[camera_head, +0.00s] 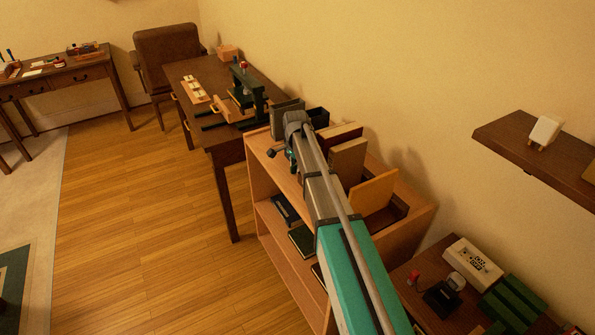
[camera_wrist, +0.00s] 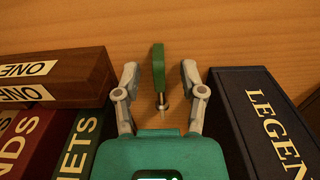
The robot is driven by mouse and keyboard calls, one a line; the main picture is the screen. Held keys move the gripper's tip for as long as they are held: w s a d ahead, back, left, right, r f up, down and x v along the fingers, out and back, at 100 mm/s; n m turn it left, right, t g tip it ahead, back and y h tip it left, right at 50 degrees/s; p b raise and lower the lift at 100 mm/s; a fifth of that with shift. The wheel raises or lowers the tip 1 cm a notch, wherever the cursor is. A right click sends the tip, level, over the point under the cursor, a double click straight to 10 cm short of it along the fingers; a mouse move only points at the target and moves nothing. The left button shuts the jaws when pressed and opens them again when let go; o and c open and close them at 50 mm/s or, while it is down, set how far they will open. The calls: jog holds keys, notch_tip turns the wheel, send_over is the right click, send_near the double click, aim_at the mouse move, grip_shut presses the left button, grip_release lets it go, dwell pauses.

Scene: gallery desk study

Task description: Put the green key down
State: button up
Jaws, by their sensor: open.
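The green key (camera_wrist: 158,66) shows in the wrist view, with a green head and a short metal shaft pointing toward my gripper. It appears to lie on the wooden top of the bookcase (camera_head: 262,154). My gripper (camera_wrist: 159,82) is open, with one finger on each side of the key and a visible gap on both sides. In the head view my arm reaches over the bookcase, and I cannot make out the key there.
In the wrist view a brown block marked ONE (camera_wrist: 60,78) and red and green books are close on the left. A dark blue book (camera_wrist: 265,120) is close on the right. Bare wood lies ahead. A desk (camera_head: 190,68) with a dark green press stands beyond the bookcase.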

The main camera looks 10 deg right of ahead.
jog(key=shift+c, duration=0.3)
grip_shut()
dwell(0.3)
